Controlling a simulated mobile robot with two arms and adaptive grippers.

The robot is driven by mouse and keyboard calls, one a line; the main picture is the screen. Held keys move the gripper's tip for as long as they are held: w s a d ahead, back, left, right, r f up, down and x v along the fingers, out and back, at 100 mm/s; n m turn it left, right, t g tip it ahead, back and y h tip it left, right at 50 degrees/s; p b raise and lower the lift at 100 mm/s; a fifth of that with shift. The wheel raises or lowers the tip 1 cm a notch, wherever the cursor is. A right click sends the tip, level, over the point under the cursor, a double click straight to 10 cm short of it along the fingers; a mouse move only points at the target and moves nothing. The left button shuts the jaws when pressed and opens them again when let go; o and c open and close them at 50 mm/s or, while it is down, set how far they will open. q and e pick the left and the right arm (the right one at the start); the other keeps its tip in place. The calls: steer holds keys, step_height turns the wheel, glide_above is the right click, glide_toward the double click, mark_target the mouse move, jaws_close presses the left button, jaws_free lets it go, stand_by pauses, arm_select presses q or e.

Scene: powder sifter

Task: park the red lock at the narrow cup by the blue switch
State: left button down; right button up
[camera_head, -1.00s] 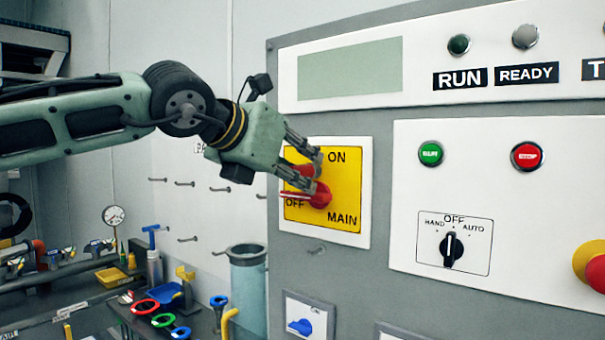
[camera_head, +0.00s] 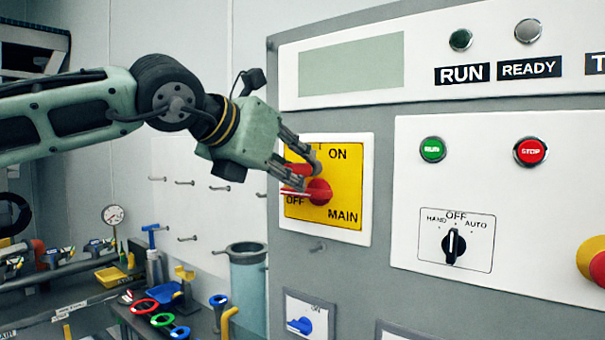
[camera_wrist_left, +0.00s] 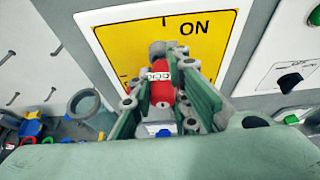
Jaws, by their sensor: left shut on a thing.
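My left gripper (camera_head: 303,178) is in front of the yellow MAIN switch plate (camera_head: 345,195), its fingers just above and left of the red switch knob (camera_head: 319,191). In the left wrist view the gripper (camera_wrist_left: 165,100) is shut on a red piece with a white label, which I take as the red lock (camera_wrist_left: 162,92). The fingers hide part of it, and I cannot tell whether it touches the knob. The blue switch (camera_head: 301,325) is on a white plate low on the panel. I cannot make out a narrow cup for certain. My right gripper is not in view.
A tall grey-blue cylinder (camera_head: 247,285) stands left of the blue switch. Wall pegs (camera_head: 187,239) and a bench with coloured rings (camera_head: 162,320) are at left. A grey peg (camera_head: 317,248) juts out below the yellow plate. The panel's right side carries buttons and a selector (camera_head: 453,246).

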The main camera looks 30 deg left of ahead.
arm_select(q)
steer(key=shift+s+d+r, duration=0.15)
steer(key=shift+s, duration=0.7)
steer(key=shift+s+b, duration=0.2)
steer(key=shift+b, duration=0.3)
steer(key=s, duration=0.1)
steer(key=s+b, duration=0.1)
steer(key=shift+s+a, duration=0.25)
steer(key=shift+s, duration=0.1)
